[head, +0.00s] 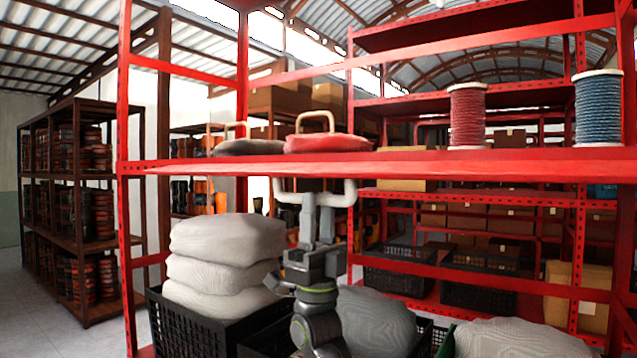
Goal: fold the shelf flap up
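A long red shelf board (430,166) crosses the view, seen almost edge-on. I cannot tell where its flap begins or at what angle it sits. A pale U-shaped handle (346,196) hangs below the board's front edge. My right gripper (308,203) reaches up from below, with its fingers at the handle's crossbar. The fingers overlap the bar in this view, so I cannot tell whether they are shut on it. My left gripper is not in view.
Dark and red drum bags (327,143) and two cord spools (468,117) (598,108) stand on the board. Below are stacked white sacks (226,265), grey sacks (376,318) and a black crate (189,328). Red posts (130,200) flank the left side.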

